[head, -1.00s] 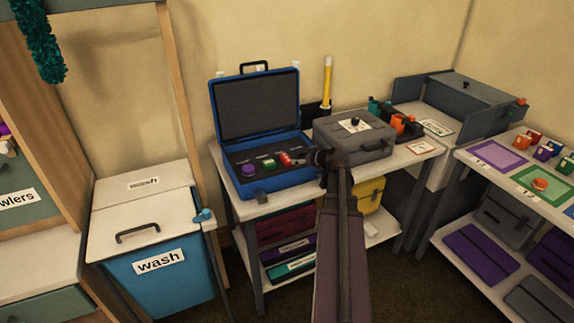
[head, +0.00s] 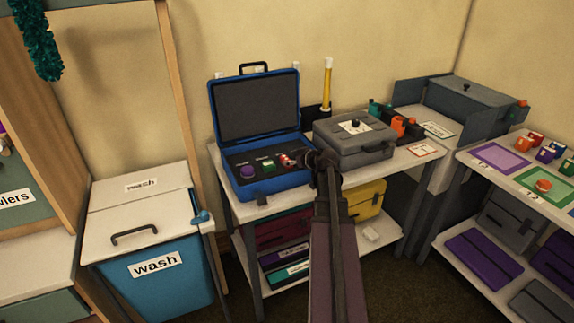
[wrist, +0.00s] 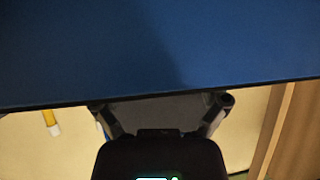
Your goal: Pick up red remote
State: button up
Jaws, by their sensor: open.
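The open blue case (head: 270,186) stands on the white-topped table. A red item (head: 286,160), probably the red remote, shows in its dark insert, right of a green item and a purple knob. My gripper (head: 305,158) is just right of the red item and partly covers that end of the insert. I cannot tell whether they touch. In the wrist view my gripper (wrist: 160,106) has its fingers spread apart with nothing visible between them. A blue surface, apparently the case (wrist: 160,50), fills the top there. The red item does not show in that view.
A grey lidded case (head: 352,146) stands close right of the blue case, beside my wrist. The blue case's lid (head: 257,108) stands up behind the insert. A yellow stick (head: 327,85) rises behind. The blue wash bin (head: 160,285) is at left.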

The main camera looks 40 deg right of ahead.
jog(key=shift+b+x, duration=0.85)
jog(key=shift+x, duration=1.2)
jog(key=shift+s, duration=0.1)
grip_shut()
